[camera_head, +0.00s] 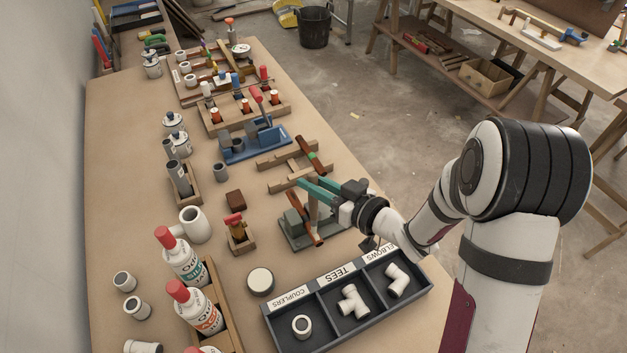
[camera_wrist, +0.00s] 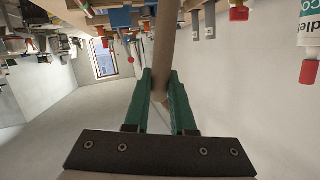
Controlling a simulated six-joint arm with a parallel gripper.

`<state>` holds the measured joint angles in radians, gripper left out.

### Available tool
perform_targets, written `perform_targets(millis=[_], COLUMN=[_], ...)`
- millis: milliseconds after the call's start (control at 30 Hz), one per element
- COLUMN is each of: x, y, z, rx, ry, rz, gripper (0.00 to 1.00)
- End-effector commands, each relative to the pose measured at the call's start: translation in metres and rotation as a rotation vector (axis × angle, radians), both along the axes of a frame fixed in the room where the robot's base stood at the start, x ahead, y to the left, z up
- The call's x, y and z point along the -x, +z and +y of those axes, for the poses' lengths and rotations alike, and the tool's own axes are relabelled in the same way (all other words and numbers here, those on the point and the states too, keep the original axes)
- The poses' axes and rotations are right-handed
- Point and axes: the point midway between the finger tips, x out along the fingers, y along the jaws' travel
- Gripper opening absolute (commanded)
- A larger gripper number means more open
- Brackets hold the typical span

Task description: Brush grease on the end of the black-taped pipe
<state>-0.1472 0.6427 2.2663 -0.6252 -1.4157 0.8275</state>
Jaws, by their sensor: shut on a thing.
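My gripper (camera_head: 308,186) has teal fingers and is over the grey-green clamp stand (camera_head: 294,238) at the middle of the bench. In the wrist view, my gripper (camera_wrist: 161,80) is shut on a plain tan-grey rod (camera_wrist: 166,40); one end shows between the fingers, and the far end is out of view. I cannot tell if it is a brush handle or a pipe. A copper-brown pipe (camera_head: 304,224) slants at the stand, partly hidden. A dark red-brown pipe (camera_head: 309,152) with a green band lies across wooden rests. I cannot make out black tape or grease for certain.
A dark tray (camera_head: 271,330) with white fittings lies in front. A round pale-lidded tin (camera_head: 260,281) stands left of it. Red-capped bottles (camera_head: 176,260) stand further left. A blue fixture (camera_head: 243,153) and wooden racks fill the bench behind. The bench's right edge is close.

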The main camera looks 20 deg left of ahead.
Motion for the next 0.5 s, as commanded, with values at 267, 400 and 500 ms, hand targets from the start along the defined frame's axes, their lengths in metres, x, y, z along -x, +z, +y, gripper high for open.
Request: perform_targets(millis=[267, 400, 500], x=[0.011, 0.012, 0.012], y=[0.000, 0.001, 0.001], z=[-0.011, -0.011, -0.011], rx=[0.001, 0.000, 0.000], ry=[-0.001, 0.000, 0.000], rz=[0.001, 0.000, 0.000], gripper=[0.00, 0.00, 0.00])
